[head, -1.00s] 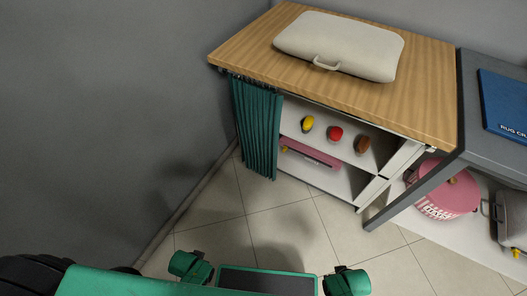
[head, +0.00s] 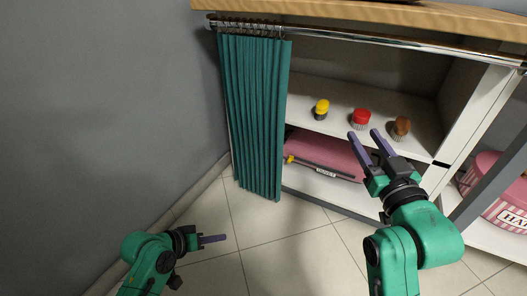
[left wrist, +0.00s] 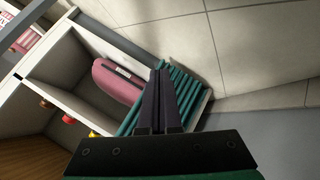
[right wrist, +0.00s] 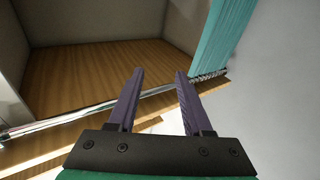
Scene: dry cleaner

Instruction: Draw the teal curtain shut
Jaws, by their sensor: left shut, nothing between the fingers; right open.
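The teal curtain (head: 252,115) hangs gathered in folds at the left end of a metal rail (head: 400,46) under the wooden counter top. The shelves to its right stand uncovered. The curtain also shows in the left wrist view (left wrist: 187,88) and at the upper right of the right wrist view (right wrist: 232,32). My left gripper (head: 224,238) is shut and empty, low in front of the curtain and apart from it. My right gripper (head: 364,137) is open and empty in front of the shelves, right of the curtain. Its spread fingers show in the right wrist view (right wrist: 160,75).
A yellow brush (head: 321,109), a red brush (head: 361,119) and a brown brush (head: 400,127) stand on the upper shelf. A pink case (head: 325,155) lies below. A grey wall (head: 110,100) bounds the left.

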